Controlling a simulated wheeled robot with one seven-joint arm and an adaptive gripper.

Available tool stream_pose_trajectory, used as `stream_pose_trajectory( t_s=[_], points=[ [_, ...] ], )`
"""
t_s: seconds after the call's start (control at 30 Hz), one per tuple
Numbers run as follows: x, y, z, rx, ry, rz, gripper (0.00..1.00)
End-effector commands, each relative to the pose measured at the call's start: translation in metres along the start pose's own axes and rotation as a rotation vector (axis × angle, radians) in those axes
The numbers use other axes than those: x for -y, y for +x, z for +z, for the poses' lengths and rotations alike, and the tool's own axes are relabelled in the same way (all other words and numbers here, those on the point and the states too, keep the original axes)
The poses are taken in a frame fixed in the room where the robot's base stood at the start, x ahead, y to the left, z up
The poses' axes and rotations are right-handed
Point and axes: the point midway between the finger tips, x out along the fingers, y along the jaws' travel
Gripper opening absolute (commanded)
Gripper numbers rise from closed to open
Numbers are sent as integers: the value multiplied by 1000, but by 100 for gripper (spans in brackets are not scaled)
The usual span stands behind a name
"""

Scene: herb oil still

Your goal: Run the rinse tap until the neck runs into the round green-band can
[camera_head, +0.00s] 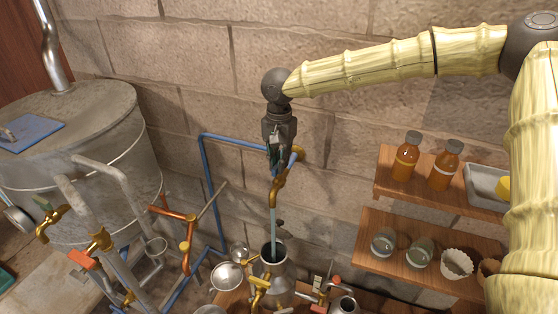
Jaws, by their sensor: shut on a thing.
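The brass rinse tap (278,190) sits at the end of a blue pipe on the stone wall. My gripper (276,157) points down at its top and is shut on what looks like its handle, mostly hidden by the fingers. A pale blue-green stream (273,228) falls from the spout into the open mouth of a grey metal vessel (274,267). A brass tap (260,290) is on the vessel's front, and a small brass spout (250,259) is at its left near the neck. I cannot make out a round green-band can or any flow from the neck.
A large metal still (80,150) and several pipes with coloured taps stand at left. A strainer-like round pan (227,276) is beside the vessel. Wall shelves at right hold amber bottles (405,160), glass jars (383,243) and a metal tray (485,188).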

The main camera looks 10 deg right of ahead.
Motion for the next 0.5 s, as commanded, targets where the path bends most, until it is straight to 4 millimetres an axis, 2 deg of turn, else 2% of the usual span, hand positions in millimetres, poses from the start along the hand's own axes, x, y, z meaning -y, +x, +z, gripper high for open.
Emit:
stream_pose_trajectory(
  t_s=[0.3, 0.33, 0.4, 0.43, 0.5],
  points=[
    [0, -2, -1, -2, 1, -3, 0],
    [0, -2, -1, -2, 1, -3, 16],
    [0, -2, -1, -2, 1, -3, 28],
    [0, -2, -1, -2, 1, -3, 34],
    [0, -1, -1, -1, 1, -2, 34]
  ],
)
